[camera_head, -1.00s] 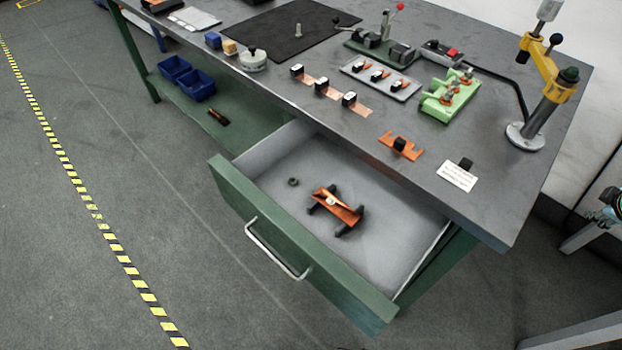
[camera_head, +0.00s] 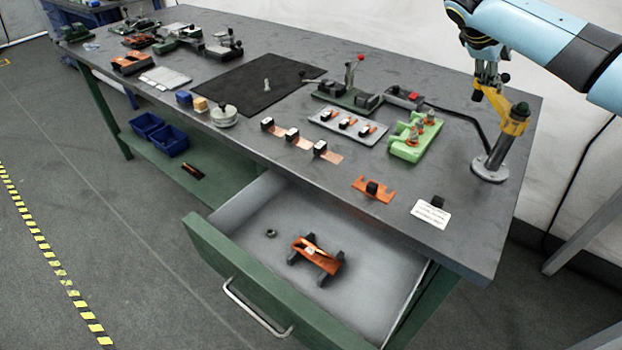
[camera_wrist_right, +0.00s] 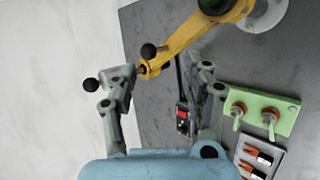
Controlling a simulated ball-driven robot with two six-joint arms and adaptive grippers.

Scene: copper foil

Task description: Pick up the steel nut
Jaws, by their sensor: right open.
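The steel nut (camera_head: 271,233) is a small grey ring lying flat on the floor of the open drawer (camera_head: 364,288), near its left end. In the head view, my right gripper (camera_head: 487,80) comes in from the upper right, over the far right of the bench by the yellow clamp arm and far from the nut. In the right wrist view, my right gripper (camera_wrist_right: 168,92) has its fingers spread wide, with nothing clearly held. The nut is outside the right wrist view. My left gripper is not in view.
A copper foil piece on dark supports (camera_head: 318,253) lies in the drawer, right of the nut. The bench (camera_head: 380,220) overhangs the drawer's back. A yellow-armed stand (camera_head: 513,125) rises close to my right gripper. A green fixture (camera_head: 416,137) stands nearby.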

